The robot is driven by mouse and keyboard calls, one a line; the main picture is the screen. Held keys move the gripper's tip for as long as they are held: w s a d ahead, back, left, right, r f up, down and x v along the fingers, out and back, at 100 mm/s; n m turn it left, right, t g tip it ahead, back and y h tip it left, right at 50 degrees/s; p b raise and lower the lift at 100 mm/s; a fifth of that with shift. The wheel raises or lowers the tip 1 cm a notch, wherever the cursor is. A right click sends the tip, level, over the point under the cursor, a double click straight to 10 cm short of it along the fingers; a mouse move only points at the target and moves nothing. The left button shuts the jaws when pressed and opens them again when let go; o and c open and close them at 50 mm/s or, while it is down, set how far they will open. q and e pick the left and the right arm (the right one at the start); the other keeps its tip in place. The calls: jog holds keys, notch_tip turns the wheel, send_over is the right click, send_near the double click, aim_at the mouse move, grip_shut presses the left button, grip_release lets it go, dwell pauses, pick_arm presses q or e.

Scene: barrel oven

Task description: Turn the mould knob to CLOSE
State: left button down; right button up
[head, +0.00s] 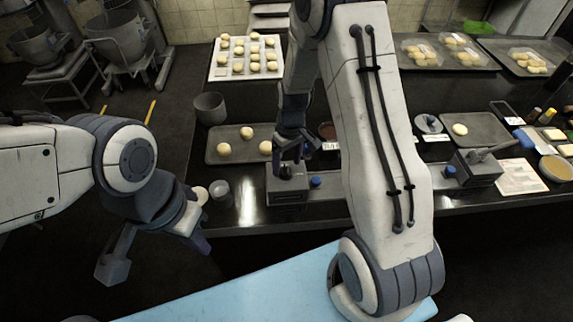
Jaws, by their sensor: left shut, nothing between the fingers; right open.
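A grey control box (287,196) stands at the front edge of the dark counter. A dark knob (286,172) is on its top, and a small blue knob or button (316,181) is at its right. Which one is the mould knob, and any CLOSE marking, I cannot read. My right gripper (291,156) is open and points down just above the dark knob; contact cannot be told, and its fingers partly hide the box's top. My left gripper (197,240) is shut and empty, low in front of the counter, left of the box.
A second grey box with a lever (477,167) stands further right. A tray with dough balls (225,150), a grey pot (209,108) and a small cup (220,190) are left of the first box. A light-blue surface (240,298) lies in front. My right arm hides the counter's middle.

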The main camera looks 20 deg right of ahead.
jog(key=shift+a+f, duration=0.1)
jog(key=shift+f, duration=0.95)
grip_shut()
